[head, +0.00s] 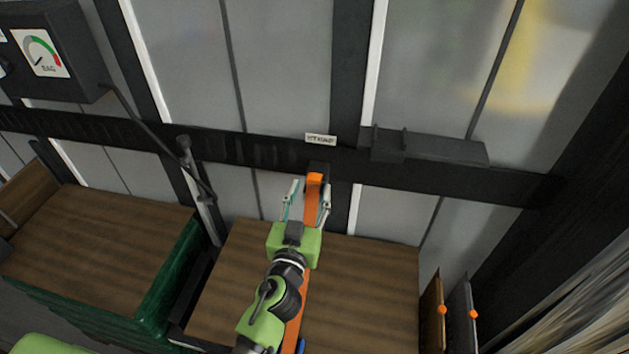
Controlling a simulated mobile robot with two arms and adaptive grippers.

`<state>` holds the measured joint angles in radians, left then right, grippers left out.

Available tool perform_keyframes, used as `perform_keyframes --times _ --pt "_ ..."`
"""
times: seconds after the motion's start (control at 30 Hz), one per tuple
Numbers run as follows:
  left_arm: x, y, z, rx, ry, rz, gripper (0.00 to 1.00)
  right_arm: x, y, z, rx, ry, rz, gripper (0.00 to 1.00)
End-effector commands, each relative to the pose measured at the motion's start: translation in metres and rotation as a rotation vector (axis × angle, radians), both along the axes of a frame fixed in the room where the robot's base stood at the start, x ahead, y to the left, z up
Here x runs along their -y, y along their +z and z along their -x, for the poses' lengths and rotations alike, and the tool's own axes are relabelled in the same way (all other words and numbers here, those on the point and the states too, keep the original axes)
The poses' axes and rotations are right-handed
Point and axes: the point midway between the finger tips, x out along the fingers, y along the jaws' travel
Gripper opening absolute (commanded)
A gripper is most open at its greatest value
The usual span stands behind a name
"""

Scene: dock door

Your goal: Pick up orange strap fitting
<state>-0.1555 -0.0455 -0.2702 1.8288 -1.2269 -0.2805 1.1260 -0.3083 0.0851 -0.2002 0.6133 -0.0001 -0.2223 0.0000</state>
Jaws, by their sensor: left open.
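The orange strap fitting (313,198) hangs upright below the dark horizontal rail, under a small white label (320,139). Its top sits against a dark mount (318,168). My left gripper (309,196) is open, with one finger on each side of the orange piece. I cannot tell whether the fingers touch it. The green gripper body hides the part behind it, and a further orange strip shows below beside my arm. My right gripper is not in view.
A dark rail (470,180) with a grey box (430,147) crosses the door. A gauge box (45,50) hangs upper left. A green-sided crate (170,270) stands left. A wooden top (375,280) lies below; orange-knobbed panels (462,310) stand right.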

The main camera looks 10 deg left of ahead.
Motion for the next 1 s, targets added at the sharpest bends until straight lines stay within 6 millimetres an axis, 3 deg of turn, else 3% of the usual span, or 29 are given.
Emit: perform_keyframes --times 0.1,0.2,0.43,0.73,0.77,0.9,1.0 --pt "0.0 0.002 -0.007 0.001 0.0 0.0 0.43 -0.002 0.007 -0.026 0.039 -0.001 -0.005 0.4" --pt "0.0 0.006 -0.02 0.001 -0.001 -0.002 0.43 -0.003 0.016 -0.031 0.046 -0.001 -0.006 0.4" --pt "0.0 0.004 -0.049 0.001 0.0 -0.001 0.43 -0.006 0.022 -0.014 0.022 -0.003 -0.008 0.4" --pt "0.0 0.003 -0.054 0.0 0.0 0.001 0.43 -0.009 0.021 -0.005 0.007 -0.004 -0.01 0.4" --pt "0.0 0.003 -0.054 0.0 0.0 0.001 0.4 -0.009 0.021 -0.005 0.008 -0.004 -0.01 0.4" --pt "0.0 0.003 -0.053 0.0 0.0 0.001 0.04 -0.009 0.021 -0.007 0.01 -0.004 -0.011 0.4" --pt "0.0 0.003 -0.053 0.0 0.0 0.001 0.0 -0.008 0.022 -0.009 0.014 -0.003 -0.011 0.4"
